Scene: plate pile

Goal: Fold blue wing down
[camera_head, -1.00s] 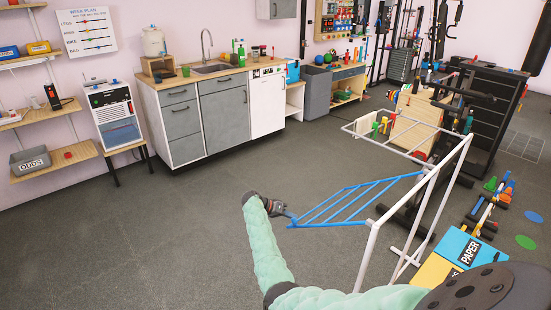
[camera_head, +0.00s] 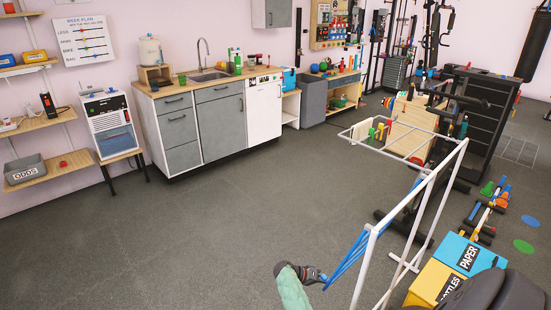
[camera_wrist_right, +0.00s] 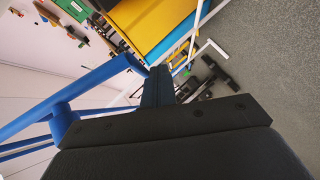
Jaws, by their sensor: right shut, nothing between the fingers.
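The blue wing (camera_head: 352,254) of a white rack hangs steeply down from the rack's near upper bar, its blue bars bunched close together in the head view. Its bars also cross the left of the right wrist view (camera_wrist_right: 88,88). My right gripper (camera_head: 322,278) is shut and empty at the wing's lower left end. In the right wrist view its fingers (camera_wrist_right: 157,86) are together beside a blue bar. I cannot tell whether they touch it. My left gripper is not in view.
The white rack frame (camera_head: 412,205) stands at the right, with its other wing (camera_head: 385,148) out flat toward the back. Yellow and blue bins (camera_head: 437,283) marked BOTTLES and PAPER stand right of it. Floor (camera_head: 215,225) to the left is clear.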

